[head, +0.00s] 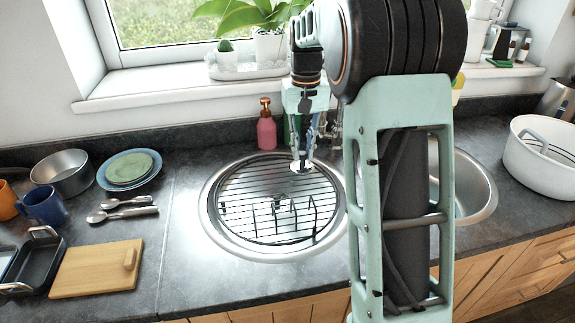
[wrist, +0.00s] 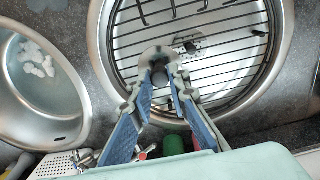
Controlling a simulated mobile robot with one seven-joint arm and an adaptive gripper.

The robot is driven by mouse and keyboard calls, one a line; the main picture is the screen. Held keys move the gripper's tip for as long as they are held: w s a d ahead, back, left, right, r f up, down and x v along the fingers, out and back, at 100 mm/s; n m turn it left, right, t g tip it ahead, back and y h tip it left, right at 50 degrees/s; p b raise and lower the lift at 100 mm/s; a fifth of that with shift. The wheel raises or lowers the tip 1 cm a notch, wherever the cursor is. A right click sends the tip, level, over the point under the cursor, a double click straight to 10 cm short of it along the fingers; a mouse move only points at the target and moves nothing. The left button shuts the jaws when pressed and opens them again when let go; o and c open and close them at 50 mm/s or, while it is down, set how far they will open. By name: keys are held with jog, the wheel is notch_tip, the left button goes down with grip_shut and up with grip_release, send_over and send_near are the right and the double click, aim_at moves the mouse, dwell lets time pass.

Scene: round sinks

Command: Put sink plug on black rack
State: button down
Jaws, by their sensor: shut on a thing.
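The sink plug (head: 301,167) is a small round metal disc with a dark knob. My gripper (head: 303,158) is shut on it and holds it above the far right part of the black rack (head: 244,208). The rack is a round wire grid lying in the left round sink, with upright prongs toward its front. In the wrist view the plug (wrist: 158,58) sits between the fingertips of my gripper (wrist: 160,75), over the rack's bars (wrist: 222,68). The exact gap between plug and rack is hard to tell.
A red soap bottle (head: 266,128) stands behind the left sink, near the tap. The right sink (head: 465,190) is partly hidden by my arm; foam shows in it in the wrist view (wrist: 38,62). A wooden board (head: 95,268), spoons and plates lie on the left counter.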

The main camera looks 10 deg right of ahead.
jog(key=shift+w+a+f, duration=0.45)
jog(key=shift+w+f, duration=0.35)
jog(key=shift+f, duration=0.7)
jog(key=shift+w+a+f, duration=0.4)
jog(key=shift+w+f, duration=0.35)
jog(key=shift+f, duration=0.8)
jog(key=shift+w+a+f, duration=0.45)
jog(key=shift+w+f, duration=0.35)
jog(key=shift+f, duration=0.7)
jog(key=shift+f, duration=0.15)
jog(key=c, duration=1.8)
grip_release()
jog(key=shift+c, duration=0.2)
notch_tip(320, 180, up, 12)
jog(key=shift+p, duration=0.35)
